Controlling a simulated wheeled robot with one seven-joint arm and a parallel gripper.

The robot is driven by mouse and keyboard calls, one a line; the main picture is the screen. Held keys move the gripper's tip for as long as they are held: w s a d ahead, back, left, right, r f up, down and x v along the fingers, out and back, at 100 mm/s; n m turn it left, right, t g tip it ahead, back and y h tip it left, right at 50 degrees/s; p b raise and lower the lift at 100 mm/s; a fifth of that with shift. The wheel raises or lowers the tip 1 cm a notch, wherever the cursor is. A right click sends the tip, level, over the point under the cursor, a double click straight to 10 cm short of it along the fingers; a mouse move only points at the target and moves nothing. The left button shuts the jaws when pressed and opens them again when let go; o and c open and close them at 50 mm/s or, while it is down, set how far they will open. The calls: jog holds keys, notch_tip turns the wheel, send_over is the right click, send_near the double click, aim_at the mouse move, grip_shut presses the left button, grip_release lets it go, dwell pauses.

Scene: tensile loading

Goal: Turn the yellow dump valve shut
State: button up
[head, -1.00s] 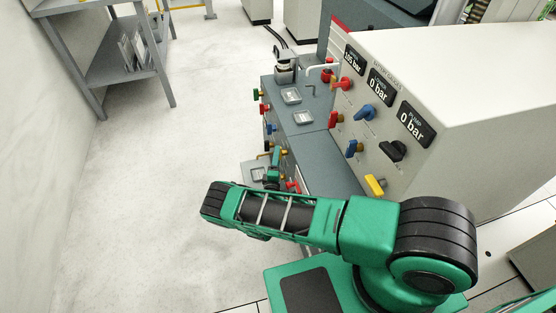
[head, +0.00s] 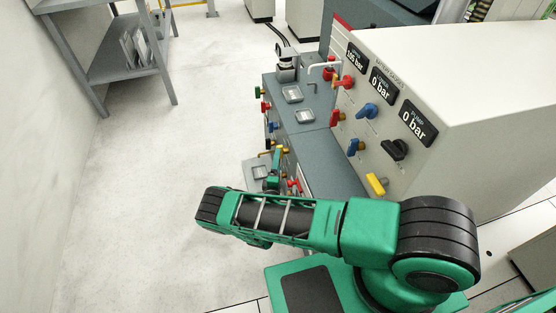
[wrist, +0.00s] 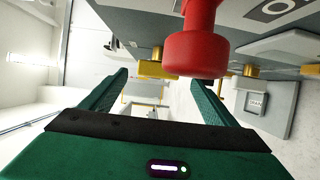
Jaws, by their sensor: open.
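In the wrist view a yellow valve handle (wrist: 152,70) shows ahead, between my open fingers and apart from them as far as I can tell. My gripper (wrist: 158,84) is open and empty. A large red knob (wrist: 197,50) hangs close to the camera, by the right finger, and hides part of the view. In the head view my gripper (head: 273,168) is small beside the bench front, with yellow fittings (head: 265,153) near it. Another yellow handle (head: 376,184) sits low on the upright panel. I cannot tell from labels which yellow handle is the dump valve.
The grey bench (head: 315,148) carries small trays and a clamp-like device. Red, blue and green knobs stick out of its front. The upright panel (head: 385,150) holds gauges and more handles. Open floor (head: 165,165) lies to the left, with a grey shelf (head: 125,65) beyond.

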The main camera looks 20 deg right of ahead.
jog(key=v, duration=0.7)
jog(key=shift+a+f, duration=0.1)
